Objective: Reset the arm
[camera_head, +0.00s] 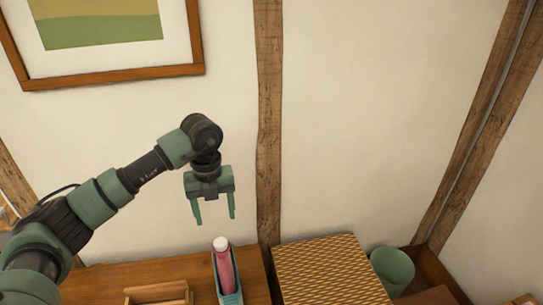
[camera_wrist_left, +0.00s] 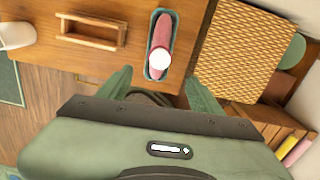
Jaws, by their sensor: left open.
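My left arm comes in from the left in the head view. Its green left gripper (camera_head: 213,208) hangs with the fingers pointing down, open and empty, above the wooden table. The two fingers also show in the left wrist view (camera_wrist_left: 158,92), spread apart with nothing between them. The gripper does not touch the bottle. My right gripper is in neither view.
A small wooden tray (camera_head: 158,297) lies left of the holder on the wooden table (camera_head: 100,281). A yellow woven box (camera_head: 325,268) and a green bin (camera_head: 392,270) stand to the right. A framed picture (camera_head: 110,78) hangs on the wall behind. A white cup-like object (camera_wrist_left: 16,36) shows in the wrist view.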

